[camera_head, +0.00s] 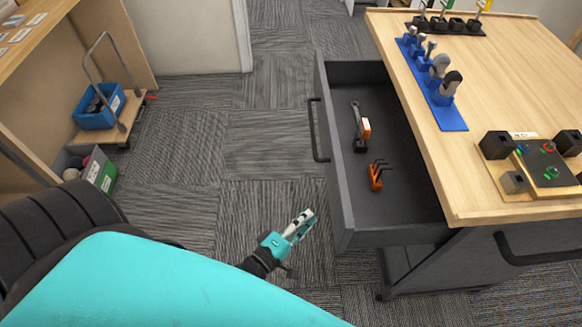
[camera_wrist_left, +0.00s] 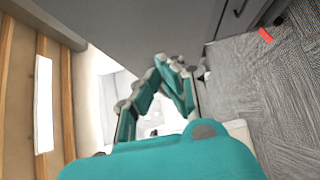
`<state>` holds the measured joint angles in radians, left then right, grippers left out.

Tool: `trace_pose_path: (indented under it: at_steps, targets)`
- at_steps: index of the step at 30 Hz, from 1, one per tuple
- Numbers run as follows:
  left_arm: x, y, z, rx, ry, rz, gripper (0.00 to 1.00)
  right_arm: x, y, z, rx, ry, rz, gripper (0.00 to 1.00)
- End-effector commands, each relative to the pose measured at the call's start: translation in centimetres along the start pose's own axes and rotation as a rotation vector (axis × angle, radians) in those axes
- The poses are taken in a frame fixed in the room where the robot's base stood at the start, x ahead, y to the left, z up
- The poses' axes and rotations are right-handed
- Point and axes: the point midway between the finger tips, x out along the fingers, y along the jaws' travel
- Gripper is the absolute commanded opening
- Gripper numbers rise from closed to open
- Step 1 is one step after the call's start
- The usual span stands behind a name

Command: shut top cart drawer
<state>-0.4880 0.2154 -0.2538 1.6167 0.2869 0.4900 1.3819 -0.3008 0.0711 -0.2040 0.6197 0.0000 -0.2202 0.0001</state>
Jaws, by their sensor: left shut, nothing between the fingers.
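The top cart drawer (camera_head: 400,222) is pulled open to the left in the head view, from under the cart's wooden top (camera_head: 500,90). It is dark grey, with a black bar handle (camera_head: 315,130) on its left front. In it lie a tool with an orange and white part (camera_head: 361,127) and an orange holder with black keys (camera_head: 376,177). My left gripper (camera_head: 303,222) is shut and empty, to the left of the drawer's near front corner and apart from it in the picture. It also shows in the left wrist view (camera_wrist_left: 165,75). My right gripper is not in view.
The wooden top bears a blue tool rack (camera_head: 450,118) and a control box (camera_head: 545,165). A cart with a blue bin (camera_head: 98,116) and a grey-green crate (camera_head: 103,174) stand at the left. Carpet between them and the drawer is clear.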

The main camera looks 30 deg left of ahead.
Motion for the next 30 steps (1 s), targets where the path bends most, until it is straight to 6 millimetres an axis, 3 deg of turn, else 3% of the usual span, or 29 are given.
trace_pose_path:
  at_steps: [1,9,30]
  targets:
    - [1.1,0.2,0.0,-0.001,0.001,0.003,0.00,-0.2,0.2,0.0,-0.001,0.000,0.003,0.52]
    - [3.2,0.0,2.5,-0.001,0.001,-0.001,0.00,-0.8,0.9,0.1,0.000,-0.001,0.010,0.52]
    - [4.0,-0.1,2.6,0.000,0.000,0.000,0.00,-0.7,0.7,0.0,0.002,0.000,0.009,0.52]
